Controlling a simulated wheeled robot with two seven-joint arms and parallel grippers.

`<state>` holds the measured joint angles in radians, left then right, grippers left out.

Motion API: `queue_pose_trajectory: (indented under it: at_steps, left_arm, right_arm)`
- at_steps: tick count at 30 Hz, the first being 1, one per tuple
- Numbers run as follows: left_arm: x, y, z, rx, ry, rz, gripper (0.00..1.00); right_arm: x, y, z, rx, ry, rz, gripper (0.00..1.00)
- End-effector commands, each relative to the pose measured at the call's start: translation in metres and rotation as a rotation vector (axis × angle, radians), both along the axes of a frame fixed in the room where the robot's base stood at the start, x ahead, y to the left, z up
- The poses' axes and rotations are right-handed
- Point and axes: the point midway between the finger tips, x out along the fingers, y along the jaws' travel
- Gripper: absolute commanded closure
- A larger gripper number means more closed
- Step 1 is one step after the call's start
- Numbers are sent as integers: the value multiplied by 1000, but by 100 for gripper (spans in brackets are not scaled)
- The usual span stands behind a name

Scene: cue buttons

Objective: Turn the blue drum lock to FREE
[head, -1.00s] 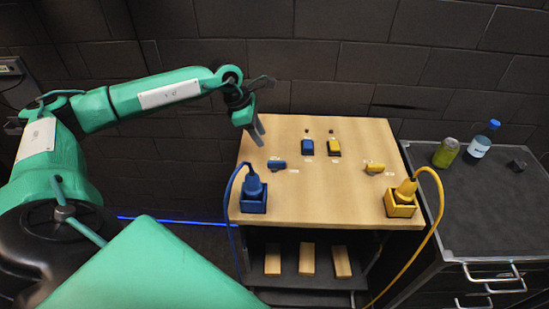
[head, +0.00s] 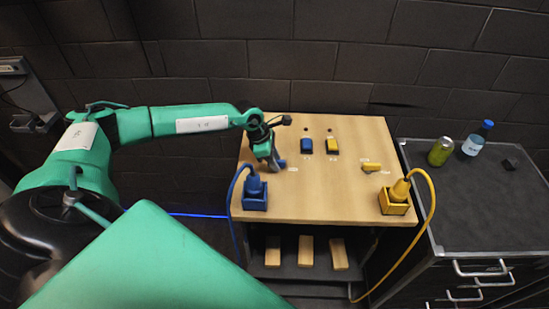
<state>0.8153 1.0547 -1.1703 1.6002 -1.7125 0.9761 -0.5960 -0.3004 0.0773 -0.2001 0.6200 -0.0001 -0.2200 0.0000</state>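The blue drum lock (head: 282,163) is a small blue knob on the left part of the wooden table (head: 310,205). A small white label sits to its right, too small to read. My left gripper (head: 273,166) reaches down right at the lock and covers much of it. Contact and the gap between its fingers cannot be made out. A similar yellow knob (head: 371,167) lies on the right side of the table. My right gripper is not in view.
Blue (head: 306,146) and yellow (head: 332,146) switches stand at the table's back. A blue plug box (head: 255,202) and a yellow one (head: 394,207) with cables stand at the front corners. A can (head: 440,152) and bottle (head: 477,140) stand on the dark cabinet.

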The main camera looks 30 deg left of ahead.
Motion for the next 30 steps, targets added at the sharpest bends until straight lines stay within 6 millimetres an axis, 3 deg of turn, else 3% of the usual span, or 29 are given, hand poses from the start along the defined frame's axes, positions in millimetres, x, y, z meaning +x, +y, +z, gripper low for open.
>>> queue_pose_trajectory:
  at_steps: [1,5,6,19,30]
  left_arm:
    - [0,0,0,0,0,0,73]
    - [0,0,0,0,0,0,99]
    - [0,0,0,0,0,0,100]
    - [0,0,-1,0,0,72,100]
    - [0,0,-4,0,-4,362,100]
  right_arm:
    - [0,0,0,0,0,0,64]
    - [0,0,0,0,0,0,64]
    - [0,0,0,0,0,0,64]
    - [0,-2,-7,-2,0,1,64]
    - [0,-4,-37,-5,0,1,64]
